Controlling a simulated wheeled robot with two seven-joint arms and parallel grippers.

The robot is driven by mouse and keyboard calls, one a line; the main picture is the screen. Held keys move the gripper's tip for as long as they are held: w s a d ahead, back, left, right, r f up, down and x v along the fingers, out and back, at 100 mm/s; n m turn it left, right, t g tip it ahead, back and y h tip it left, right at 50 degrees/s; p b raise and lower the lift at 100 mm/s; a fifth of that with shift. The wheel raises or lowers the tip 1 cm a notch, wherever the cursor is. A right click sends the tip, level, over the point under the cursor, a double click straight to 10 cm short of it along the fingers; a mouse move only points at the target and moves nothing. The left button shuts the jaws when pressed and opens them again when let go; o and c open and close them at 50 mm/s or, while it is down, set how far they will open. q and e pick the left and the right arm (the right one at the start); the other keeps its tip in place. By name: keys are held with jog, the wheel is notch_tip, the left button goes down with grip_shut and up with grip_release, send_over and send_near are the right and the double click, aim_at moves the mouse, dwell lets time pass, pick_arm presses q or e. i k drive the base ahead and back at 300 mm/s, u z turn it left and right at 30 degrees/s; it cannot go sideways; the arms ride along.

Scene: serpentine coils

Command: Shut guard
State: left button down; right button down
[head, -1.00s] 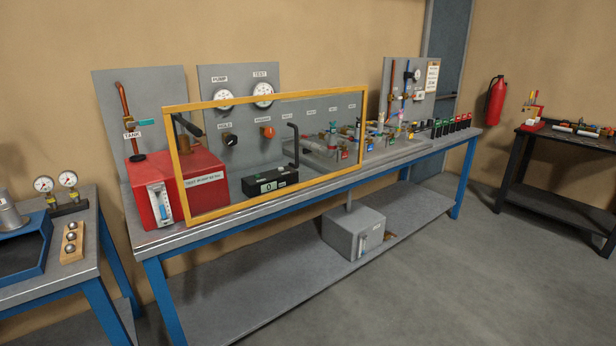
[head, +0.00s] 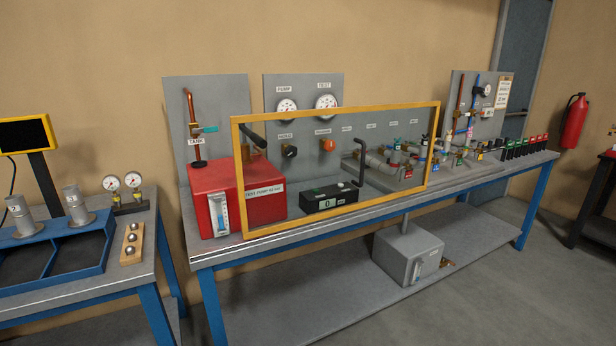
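The guard is a yellow-framed clear panel (head: 335,109) standing upright along the front part of the long workbench. Its dark upright handle (head: 359,162) shows near the right part of the frame. Behind the panel are part of the red test pump (head: 266,203), a black box with a small display (head: 331,198) and the grey gauge board (head: 303,90). I cannot tell from this view whether the guard is latched. Neither of my grippers is in view.
The long bench (head: 228,256) has blue legs and a lower shelf holding a grey box (head: 408,252). A second bench at left carries a blue tray (head: 105,247), two gauges (head: 122,182) and a wooden block (head: 132,243). A fire extinguisher (head: 573,121) hangs at right. Grey floor is clear at front right.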

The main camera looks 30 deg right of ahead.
aim_at(234, 121)
jog(key=u, duration=0.25)
jog(key=i, duration=0.8)
jog(key=z, duration=0.55)
jog(key=i, duration=0.55)
jog(key=z, duration=0.5)
